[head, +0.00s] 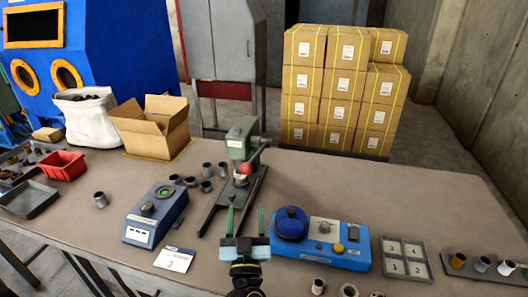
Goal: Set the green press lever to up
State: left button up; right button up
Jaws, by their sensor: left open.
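The press (242,140) has a green head and stands near the middle of the table on a dark base. A red ball knob (246,168) shows low at the front of the press, just below the head. The lever's arm is too small to make out clearly. My left gripper (245,217) is in front of the press, nearer to me, with its two fingers apart and pointing toward it. It looks empty and apart from the red knob. My right gripper is not in view.
A blue device with a round blue top (290,222) stands close right of my gripper. A grey-blue scale-like box (155,214) and a numbered card (174,259) are at left. Several grey cups (207,186) stand left of the press. A numbered tray (405,259) lies at right.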

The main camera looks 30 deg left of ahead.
aim_at(246, 174)
pick_arm(q)
jog(key=x, duration=1.3)
jog(key=shift+w+r, duration=0.15)
jog(key=shift+r, duration=0.15)
jog(key=shift+p, duration=0.3)
grip_shut()
